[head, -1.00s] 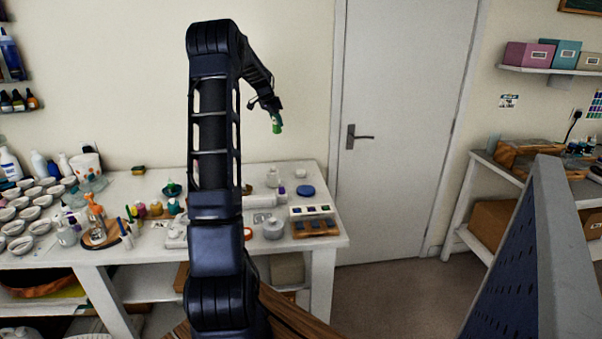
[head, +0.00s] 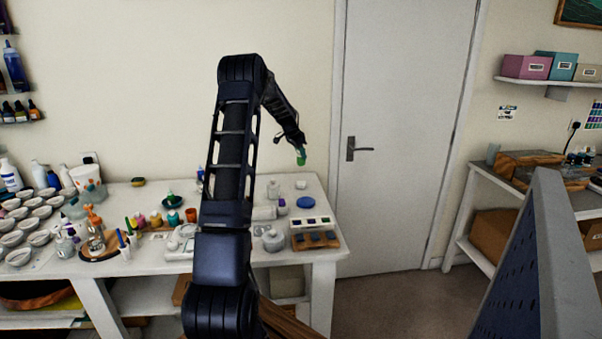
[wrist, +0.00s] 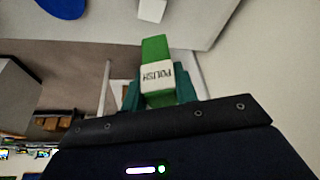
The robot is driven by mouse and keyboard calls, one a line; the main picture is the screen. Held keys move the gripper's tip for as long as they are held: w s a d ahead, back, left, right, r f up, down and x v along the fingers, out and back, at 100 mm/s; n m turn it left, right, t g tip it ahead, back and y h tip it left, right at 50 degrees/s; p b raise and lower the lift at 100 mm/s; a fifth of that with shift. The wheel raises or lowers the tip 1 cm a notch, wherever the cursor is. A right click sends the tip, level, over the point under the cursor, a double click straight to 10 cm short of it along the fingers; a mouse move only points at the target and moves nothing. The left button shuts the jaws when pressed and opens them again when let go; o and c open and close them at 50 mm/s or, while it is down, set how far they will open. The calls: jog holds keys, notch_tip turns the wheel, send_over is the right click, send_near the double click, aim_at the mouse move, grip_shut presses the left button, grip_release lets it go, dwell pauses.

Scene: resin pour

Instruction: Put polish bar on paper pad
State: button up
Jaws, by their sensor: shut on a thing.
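The polish bar is a green bar with a white sleeve lettered POLISH. It shows in the wrist view (wrist: 154,50) and, small, in the head view (head: 301,158). My gripper (wrist: 157,92) is shut on its sleeved part, and the green end sticks out beyond the fingers. In the head view my gripper (head: 299,146) holds the bar in the air, above the right part of the white table (head: 325,258). I cannot single out the paper pad for sure; a pale flat item (head: 263,213) lies on the table beside my arm, too small to name.
A blue disc (head: 306,203), a wooden block tray (head: 315,240) and a white strip with dark squares (head: 310,222) sit at the table's right end. Bottles, cups and several small bowls crowd the left. A grey perforated panel (head: 535,270) stands at right.

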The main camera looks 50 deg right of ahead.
jog(key=shift+f, duration=4.65)
jog(key=shift+f, duration=0.15)
jog(key=o, duration=1.1)
jog(key=shift+c, duration=0.2)
